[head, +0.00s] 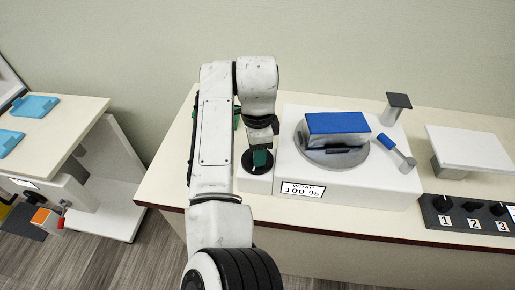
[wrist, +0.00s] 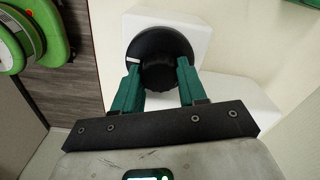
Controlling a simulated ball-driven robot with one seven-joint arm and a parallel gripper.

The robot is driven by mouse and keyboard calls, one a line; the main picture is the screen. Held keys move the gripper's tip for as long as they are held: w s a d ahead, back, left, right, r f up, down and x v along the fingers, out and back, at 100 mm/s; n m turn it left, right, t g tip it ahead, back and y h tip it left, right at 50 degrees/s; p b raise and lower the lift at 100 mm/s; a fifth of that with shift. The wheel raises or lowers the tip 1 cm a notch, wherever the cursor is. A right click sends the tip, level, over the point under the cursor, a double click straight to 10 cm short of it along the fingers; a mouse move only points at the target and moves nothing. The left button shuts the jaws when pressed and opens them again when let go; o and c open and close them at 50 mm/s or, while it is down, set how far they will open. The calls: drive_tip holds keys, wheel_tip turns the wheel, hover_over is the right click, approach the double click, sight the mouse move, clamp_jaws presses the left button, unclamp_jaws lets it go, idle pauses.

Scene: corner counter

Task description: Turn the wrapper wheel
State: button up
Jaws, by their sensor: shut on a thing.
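The wrapper wheel is a round black dial (wrist: 160,38) with a small white mark on its left side, on a white block. In the head view the wheel (head: 249,168) shows beside the wrapping machine, partly covered by my gripper. My gripper (wrist: 158,65) reaches down over the wheel, with its green fingers on either side of the wheel's raised middle, shut on it. In the head view my gripper (head: 261,158) is seen from above. The white wrapping machine (head: 405,190) carries a grey turntable (head: 333,158) with a blue-topped box (head: 336,123).
A handle with a blue grip (head: 387,142) and a dark-topped post (head: 398,101) stand right of the turntable. Further right are a white platform (head: 468,147) and a numbered knob panel (head: 470,214). A side table with blue trays (head: 35,106) stands left, across a floor gap.

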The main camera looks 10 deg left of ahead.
drive_tip(key=o, duration=1.1)
drive_tip(key=shift+c, duration=0.2)
wheel_tip(320, 180, up, 11)
drive_tip(key=shift+b, duration=0.45)
drive_tip(key=shift+f, duration=0.15)
